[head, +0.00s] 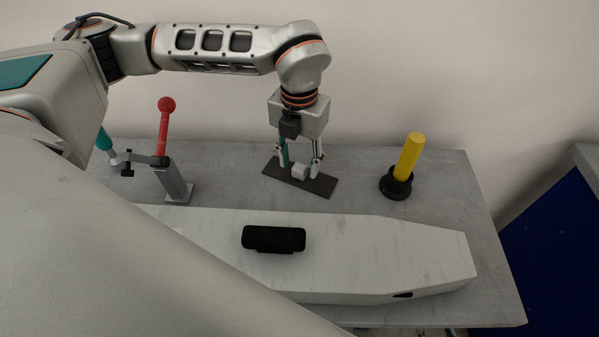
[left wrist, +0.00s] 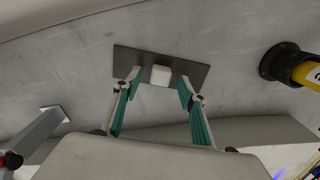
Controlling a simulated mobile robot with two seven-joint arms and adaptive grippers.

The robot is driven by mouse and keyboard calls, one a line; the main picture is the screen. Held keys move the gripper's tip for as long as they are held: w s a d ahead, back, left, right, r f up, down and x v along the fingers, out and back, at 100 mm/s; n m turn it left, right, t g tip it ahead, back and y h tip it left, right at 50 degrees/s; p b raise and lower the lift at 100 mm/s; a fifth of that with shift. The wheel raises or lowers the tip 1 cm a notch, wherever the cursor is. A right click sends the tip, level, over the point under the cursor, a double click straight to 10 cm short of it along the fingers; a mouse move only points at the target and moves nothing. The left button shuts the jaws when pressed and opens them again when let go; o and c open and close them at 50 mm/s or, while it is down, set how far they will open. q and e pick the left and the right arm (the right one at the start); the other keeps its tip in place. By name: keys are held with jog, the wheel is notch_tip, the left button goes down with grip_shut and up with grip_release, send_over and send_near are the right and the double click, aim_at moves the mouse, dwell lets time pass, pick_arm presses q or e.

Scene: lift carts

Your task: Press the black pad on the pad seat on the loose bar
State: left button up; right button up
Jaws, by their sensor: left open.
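The loose bar (head: 360,245) is a long pale beam with a tapered right end, lying along the front of the table. The black pad (head: 274,238), a rounded black block, lies on top of the bar near its middle. A small black edge shows beneath it; I cannot tell whether this is the pad seat. My left gripper (head: 298,165) points down, open, behind the bar, over a dark flat plate (head: 323,187) with a small white block (head: 300,171). In the left wrist view its fingers stand apart on either side of the white block (left wrist: 161,75).
A red-knobbed lever clamp (head: 172,180) stands at the left of the grey table (head: 455,180). A yellow-handled tool (head: 409,157) stands in a black round base at the right. A blue surface (head: 555,250) lies beyond the right edge. The table between plate and yellow handle is clear.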

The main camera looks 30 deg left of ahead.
pick_arm(q)
jog(key=shift+f, duration=0.75)
jog(key=c, duration=1.1)
jog(key=shift+c, duration=0.2)
